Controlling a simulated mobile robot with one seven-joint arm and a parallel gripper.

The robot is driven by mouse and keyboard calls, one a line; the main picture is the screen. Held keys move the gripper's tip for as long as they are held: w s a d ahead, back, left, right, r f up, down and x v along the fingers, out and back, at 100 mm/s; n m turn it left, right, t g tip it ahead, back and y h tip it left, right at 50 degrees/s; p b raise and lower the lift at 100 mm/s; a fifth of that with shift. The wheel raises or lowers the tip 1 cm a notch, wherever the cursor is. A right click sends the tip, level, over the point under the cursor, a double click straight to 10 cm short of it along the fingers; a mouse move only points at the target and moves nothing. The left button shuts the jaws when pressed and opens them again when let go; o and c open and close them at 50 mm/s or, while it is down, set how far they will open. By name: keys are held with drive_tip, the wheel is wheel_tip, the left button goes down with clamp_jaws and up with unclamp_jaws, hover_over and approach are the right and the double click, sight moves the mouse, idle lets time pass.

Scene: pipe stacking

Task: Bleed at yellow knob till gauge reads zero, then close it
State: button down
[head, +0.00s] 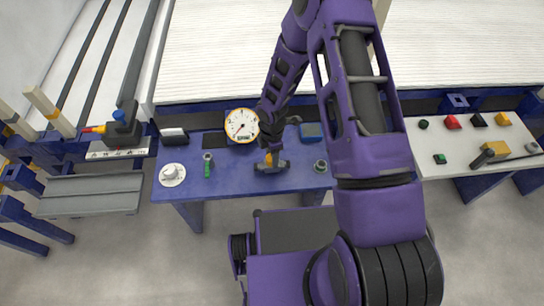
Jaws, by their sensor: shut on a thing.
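The gauge (241,125) has a round white face in an orange ring and stands at the back of the blue bench. Its needle is too small to read surely; it seems to point down and left. The yellow knob (268,160) sits on a grey fitting (272,168) on the bench, right of and in front of the gauge. My gripper (270,151) reaches down to the knob from above and is shut on it. The gripper's dark fingers hide the knob's upper part, and how far the knob is turned cannot be told.
A white table (440,172) with coloured blocks is at right. A grey trolley (90,195) is at left.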

drive_tip(key=shift+m, duration=0.3)
drive_tip(key=shift+c, duration=1.5)
unclamp_jaws()
wheel_tip(320, 180, up, 18)
drive_tip(key=p, duration=0.4)
drive_tip(key=shift+f, duration=0.25)
